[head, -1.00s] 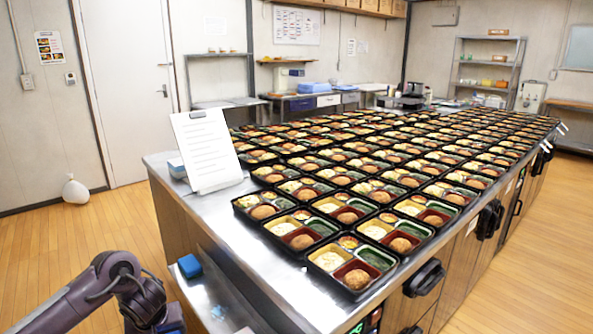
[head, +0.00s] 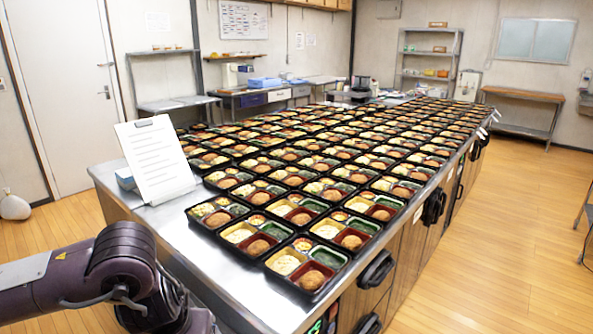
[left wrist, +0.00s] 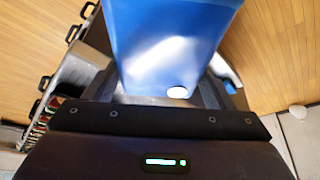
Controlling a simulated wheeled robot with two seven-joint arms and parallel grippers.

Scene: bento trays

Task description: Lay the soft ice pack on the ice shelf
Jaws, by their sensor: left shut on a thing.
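In the left wrist view a smooth blue pack (left wrist: 165,40), the soft ice pack, fills the top middle. My left gripper (left wrist: 168,88) is shut on it; its dark fingers show on either side of the pack and their tips are mostly hidden. In the head view my left arm (head: 125,262) is at the lower left beside the counter's near end, and its gripper is out of sight. I cannot make out the ice shelf now; my arm covers that part of the head view. My right gripper is not in view.
A long steel counter (head: 160,231) carries rows of filled bento trays (head: 307,270). A white sheet on a stand (head: 157,160) is at its left end, with a small blue block (head: 125,178) behind. A white bag (head: 14,206) lies on the floor at left. The floor at right is mostly clear.

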